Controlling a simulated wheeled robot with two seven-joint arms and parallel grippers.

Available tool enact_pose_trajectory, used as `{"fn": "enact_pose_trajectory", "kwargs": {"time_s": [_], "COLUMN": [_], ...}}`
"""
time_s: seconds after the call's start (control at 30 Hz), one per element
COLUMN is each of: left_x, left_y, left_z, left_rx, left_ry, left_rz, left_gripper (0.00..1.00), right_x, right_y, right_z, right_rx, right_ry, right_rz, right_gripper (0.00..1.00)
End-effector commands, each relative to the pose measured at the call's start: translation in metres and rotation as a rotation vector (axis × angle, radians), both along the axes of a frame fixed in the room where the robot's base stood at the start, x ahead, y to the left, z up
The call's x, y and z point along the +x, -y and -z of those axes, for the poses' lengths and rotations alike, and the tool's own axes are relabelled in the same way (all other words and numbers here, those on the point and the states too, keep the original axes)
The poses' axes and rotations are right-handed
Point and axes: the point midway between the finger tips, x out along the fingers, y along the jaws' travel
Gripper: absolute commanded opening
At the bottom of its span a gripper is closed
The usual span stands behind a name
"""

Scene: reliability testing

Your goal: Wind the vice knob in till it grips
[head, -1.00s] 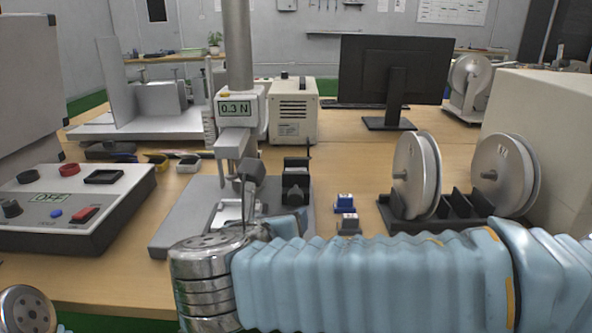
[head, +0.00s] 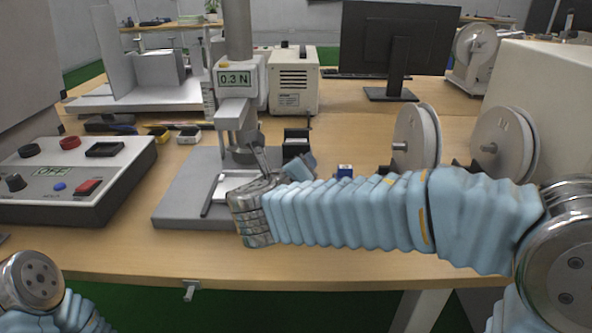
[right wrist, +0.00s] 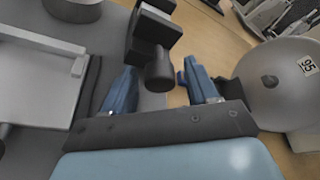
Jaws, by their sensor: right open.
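My right gripper (right wrist: 160,88) is open, a blue finger on each side of the knob. A gap shows on both sides; I see no contact. My left gripper is not in view; only part of my left arm shows.
The force gauge (head: 235,80), reading 0.3 N, hangs on its column left of the vice. A control box (head: 75,175) reading OFF stands at the left.

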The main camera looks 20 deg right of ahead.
Motion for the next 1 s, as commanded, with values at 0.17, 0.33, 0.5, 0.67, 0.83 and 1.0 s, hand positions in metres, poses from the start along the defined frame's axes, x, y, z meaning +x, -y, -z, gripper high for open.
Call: {"fn": "enact_pose_trajectory", "kwargs": {"time_s": [0.17,0.33,0.5,0.67,0.83,1.0], "left_x": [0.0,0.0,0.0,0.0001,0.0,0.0], "left_y": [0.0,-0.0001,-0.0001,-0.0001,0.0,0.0], "left_z": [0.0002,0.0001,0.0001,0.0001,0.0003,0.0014], "left_rx": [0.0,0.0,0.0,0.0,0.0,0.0], "left_ry": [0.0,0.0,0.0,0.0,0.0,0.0], "left_rz": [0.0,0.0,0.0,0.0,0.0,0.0], "left_gripper": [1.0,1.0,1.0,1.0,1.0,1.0], "right_x": [0.0055,0.0053,0.0052,0.005,0.005,0.0049], "right_y": [0.0028,0.0027,0.0027,0.0027,0.0026,0.0029], "right_z": [0.0018,0.0017,0.0017,0.0017,0.0018,0.0022], "right_rx": [0.0,0.0,0.0,0.001,0.004,0.036], "right_ry": [0.001,0.0,0.0,0.0,0.0,0.01], "right_rz": [-0.001,-0.001,0.0,-0.001,-0.001,0.0], "right_gripper": [0.58,0.58,0.35,0.11,0.04,0.04]}}
